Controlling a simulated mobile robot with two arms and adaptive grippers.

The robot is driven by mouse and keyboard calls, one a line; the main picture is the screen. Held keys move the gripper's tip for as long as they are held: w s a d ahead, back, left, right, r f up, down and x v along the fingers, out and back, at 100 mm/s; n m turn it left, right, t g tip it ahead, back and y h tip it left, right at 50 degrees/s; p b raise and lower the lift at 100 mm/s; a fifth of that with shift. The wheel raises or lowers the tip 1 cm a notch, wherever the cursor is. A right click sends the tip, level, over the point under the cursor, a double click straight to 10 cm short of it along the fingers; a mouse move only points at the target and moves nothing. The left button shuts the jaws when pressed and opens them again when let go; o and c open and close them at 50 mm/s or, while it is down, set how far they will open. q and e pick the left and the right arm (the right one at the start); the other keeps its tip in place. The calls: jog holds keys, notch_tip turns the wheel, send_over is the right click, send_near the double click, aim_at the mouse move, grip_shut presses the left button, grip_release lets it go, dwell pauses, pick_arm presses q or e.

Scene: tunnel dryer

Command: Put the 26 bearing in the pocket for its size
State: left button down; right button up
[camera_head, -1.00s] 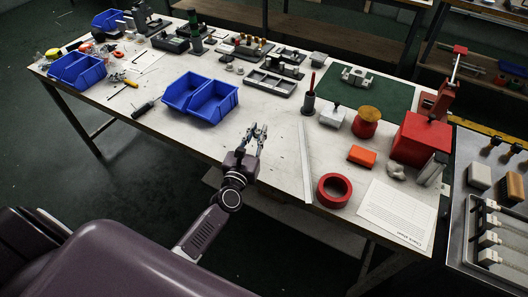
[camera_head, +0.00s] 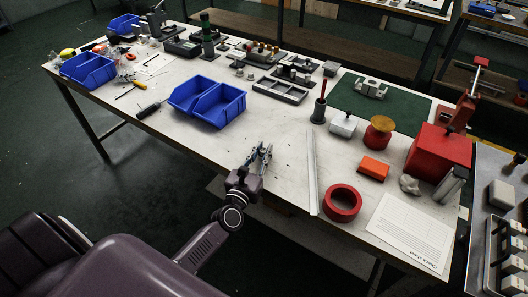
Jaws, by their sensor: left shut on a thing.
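My left gripper (camera_head: 260,155) is over the front edge of the workbench, right of and nearer than the blue double bin. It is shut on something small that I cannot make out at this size. A grey tray with pockets (camera_head: 280,92) lies on the bench, farther back than the gripper. Small round metal parts (camera_head: 245,73) stand just left of and behind that tray. I cannot read any sizes, so I cannot tell which part is the 26 bearing or which pocket matches it. My right gripper is not in view.
A blue double bin (camera_head: 208,101) stands left of the gripper. A long metal ruler (camera_head: 312,172), a red tape roll (camera_head: 342,202), an orange block (camera_head: 374,168) and a red box (camera_head: 437,150) lie to the right. Bare bench top lies between gripper and tray.

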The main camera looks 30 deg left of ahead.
pick_arm(q)
jog(key=shift+f, duration=0.15)
jog(key=c, duration=1.8)
grip_release()
